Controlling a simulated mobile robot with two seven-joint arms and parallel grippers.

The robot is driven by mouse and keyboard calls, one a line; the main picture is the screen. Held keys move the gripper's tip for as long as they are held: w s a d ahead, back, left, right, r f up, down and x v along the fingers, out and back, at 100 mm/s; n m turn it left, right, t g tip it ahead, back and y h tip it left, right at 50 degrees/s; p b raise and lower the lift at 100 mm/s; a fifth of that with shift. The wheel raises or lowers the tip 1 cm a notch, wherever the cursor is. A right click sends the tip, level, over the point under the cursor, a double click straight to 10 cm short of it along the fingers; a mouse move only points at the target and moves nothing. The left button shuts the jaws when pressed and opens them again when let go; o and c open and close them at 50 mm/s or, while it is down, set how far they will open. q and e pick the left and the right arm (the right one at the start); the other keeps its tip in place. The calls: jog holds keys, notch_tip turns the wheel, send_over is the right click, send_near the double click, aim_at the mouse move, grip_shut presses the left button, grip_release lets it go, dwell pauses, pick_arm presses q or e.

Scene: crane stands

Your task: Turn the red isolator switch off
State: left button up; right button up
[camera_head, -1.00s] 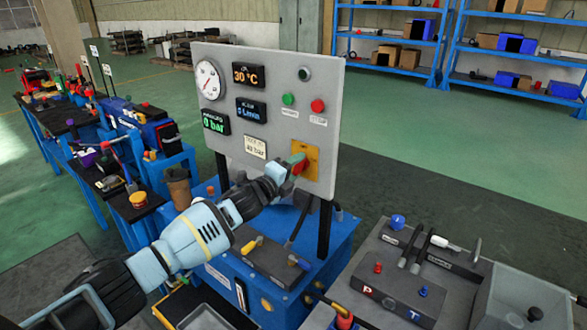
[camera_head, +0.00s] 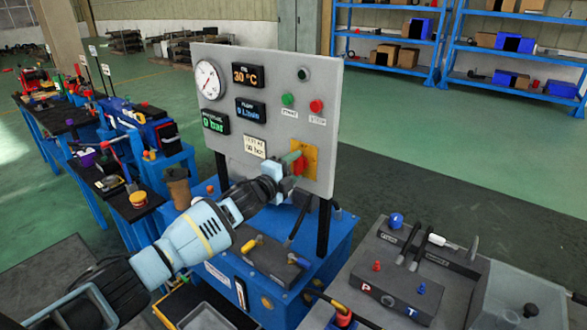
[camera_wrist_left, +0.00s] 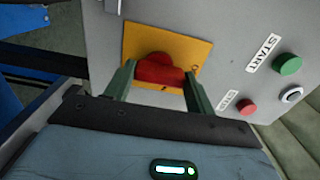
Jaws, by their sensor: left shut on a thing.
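The red isolator switch (camera_head: 299,167) sits on a yellow plate (camera_head: 312,158) at the lower right of the grey upright panel (camera_head: 270,60). My left gripper (camera_head: 295,164) reaches up to it from the lower left, its green fingers on the knob. In the left wrist view the red knob (camera_wrist_left: 160,70) lies between the two fingers (camera_wrist_left: 155,85), which are shut on it. The yellow plate there (camera_wrist_left: 150,35) carries small dark marks, one right of the knob and one below it. The gripper hides part of the switch in the head view. My right gripper is not in view.
A green START button (camera_head: 288,99) and a red STOP button (camera_head: 316,106) sit above the switch. A gauge (camera_head: 209,80) and several displays are to the left. A grey bench with valves (camera_head: 400,270) stands at lower right. Floor behind the panel is open.

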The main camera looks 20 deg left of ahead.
pick_arm(q)
jog(key=o, duration=1)
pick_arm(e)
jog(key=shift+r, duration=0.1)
pick_arm(q)
jog(key=shift+s+a, duration=0.15)
jog(key=shift+s, duration=0.3)
jog(key=shift+p+v, duration=0.55)
jog(key=shift+v, duration=2.9)
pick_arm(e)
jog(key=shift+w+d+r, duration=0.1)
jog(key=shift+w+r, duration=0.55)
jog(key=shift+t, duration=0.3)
